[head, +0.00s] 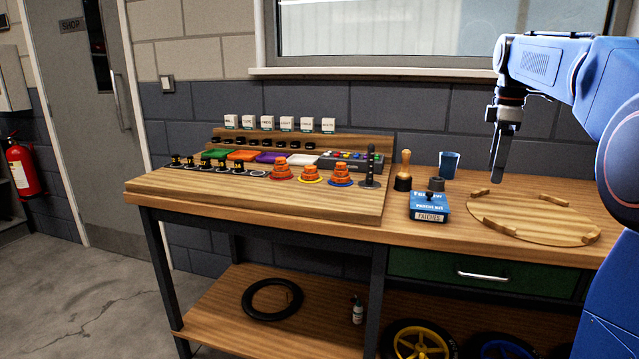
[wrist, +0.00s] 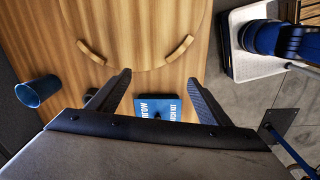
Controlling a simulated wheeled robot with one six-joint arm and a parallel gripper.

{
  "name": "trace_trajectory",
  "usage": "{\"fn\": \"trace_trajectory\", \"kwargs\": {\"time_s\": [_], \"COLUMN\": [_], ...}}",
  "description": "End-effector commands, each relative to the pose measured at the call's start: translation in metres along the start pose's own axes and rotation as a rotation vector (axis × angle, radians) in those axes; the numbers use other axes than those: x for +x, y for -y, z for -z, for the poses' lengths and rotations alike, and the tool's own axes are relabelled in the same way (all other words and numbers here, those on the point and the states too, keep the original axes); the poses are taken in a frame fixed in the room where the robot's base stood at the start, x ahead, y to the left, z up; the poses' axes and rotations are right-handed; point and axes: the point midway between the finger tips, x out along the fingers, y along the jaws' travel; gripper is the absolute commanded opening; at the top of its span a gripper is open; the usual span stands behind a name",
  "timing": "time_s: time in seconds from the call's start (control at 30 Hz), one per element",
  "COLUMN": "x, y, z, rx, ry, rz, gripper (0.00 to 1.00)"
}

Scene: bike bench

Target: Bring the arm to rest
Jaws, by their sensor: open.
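My blue arm (head: 565,75) reaches in from the right in the head view. My gripper (head: 497,165) hangs from it, pointing down above the right part of the bench. In the wrist view my gripper (wrist: 158,92) shows two dark fingers spread apart with nothing between them. Below and beyond the fingers lies a blue patch kit box (wrist: 158,108), which also shows in the head view (head: 430,206). My gripper is apart from the box and the bench top.
A blue cup (head: 449,165), a wooden-handled tool (head: 403,172) and a round wooden board (head: 530,220) with raised blocks stand on the bench. Coloured trays and orange stacked pieces (head: 311,172) fill the left part. The wall and window (head: 440,30) are behind.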

Motion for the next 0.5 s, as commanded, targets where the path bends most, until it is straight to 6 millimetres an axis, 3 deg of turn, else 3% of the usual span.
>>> {"fn": "trace_trajectory", "kwargs": {"time_s": [0.27, 0.5], "x": [0.013, 0.04], "y": [0.075, 0.147], "z": [0.009, 0.011], "rx": [0.189, 0.385], "ry": [-0.025, -0.065], "rz": [-0.061, -0.111], "gripper": [0.72, 0.72]}}
